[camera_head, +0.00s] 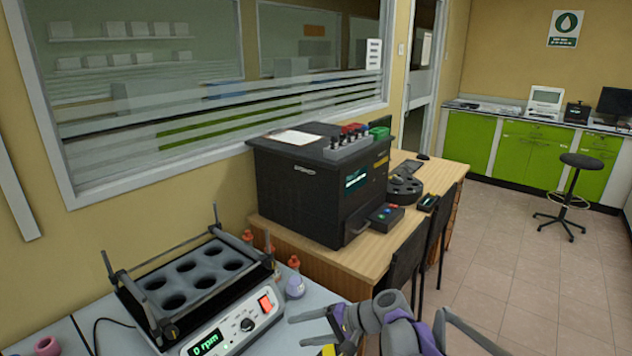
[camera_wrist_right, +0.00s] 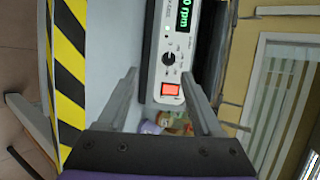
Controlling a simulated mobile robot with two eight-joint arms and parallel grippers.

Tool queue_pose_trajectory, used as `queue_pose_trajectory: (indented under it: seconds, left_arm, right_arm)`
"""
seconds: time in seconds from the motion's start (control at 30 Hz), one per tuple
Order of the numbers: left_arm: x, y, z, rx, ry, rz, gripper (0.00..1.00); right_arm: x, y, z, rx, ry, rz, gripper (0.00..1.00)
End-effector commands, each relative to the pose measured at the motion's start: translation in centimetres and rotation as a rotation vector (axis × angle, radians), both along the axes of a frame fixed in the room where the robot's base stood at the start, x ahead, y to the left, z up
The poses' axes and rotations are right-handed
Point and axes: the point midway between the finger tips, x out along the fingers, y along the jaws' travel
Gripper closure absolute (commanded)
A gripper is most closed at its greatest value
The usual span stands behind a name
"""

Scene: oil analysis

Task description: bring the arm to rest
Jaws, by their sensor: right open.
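My right gripper (camera_head: 298,331) is at the bottom centre of the head view, with its two fingers apart and nothing between them. It is beside the front right corner of a shaker (camera_head: 236,328) that reads "0 rpm". In the right wrist view, my right gripper (camera_wrist_right: 158,76) has its fingers spread in front of the shaker's panel (camera_wrist_right: 170,62), with the red switch between them in the picture. I cannot tell the exact gap to the panel. My left gripper is not in view.
Small bottles (camera_head: 294,284) stand right of the shaker on the grey bench. A black analyser (camera_head: 310,190) sits on a wooden table (camera_head: 400,241) beyond, with dark chairs (camera_head: 405,262) beside it. Open tiled floor (camera_head: 510,270) lies to the right, with a stool (camera_head: 570,190) farther back.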

Motion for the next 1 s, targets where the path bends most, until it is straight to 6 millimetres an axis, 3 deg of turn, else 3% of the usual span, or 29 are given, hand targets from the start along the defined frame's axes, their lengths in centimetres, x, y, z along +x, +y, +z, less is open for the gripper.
queue_pose_trajectory:
  seconds: [0.03, 0.2, 0.6, 0.8, 1.0]
  left_arm:
    - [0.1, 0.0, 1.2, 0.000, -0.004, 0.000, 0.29]
    - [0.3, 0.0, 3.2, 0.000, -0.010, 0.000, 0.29]
    - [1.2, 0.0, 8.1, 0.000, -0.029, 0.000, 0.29]
    - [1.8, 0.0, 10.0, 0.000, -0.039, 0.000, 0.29]
    - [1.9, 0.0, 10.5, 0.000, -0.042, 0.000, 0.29]
  right_arm:
    - [-2.0, -1.0, 1.7, -0.065, -0.022, 0.000, 0.33]
    - [-8.2, -4.9, 3.8, -0.300, -0.097, 0.006, 0.33]
    - [-23.1, -15.2, 5.3, -0.841, -0.294, 0.067, 0.33]
    - [-27.9, -19.2, 4.7, -1.045, -0.372, 0.108, 0.33]
    - [-29.6, -20.7, 4.2, -1.126, -0.403, 0.129, 0.33]
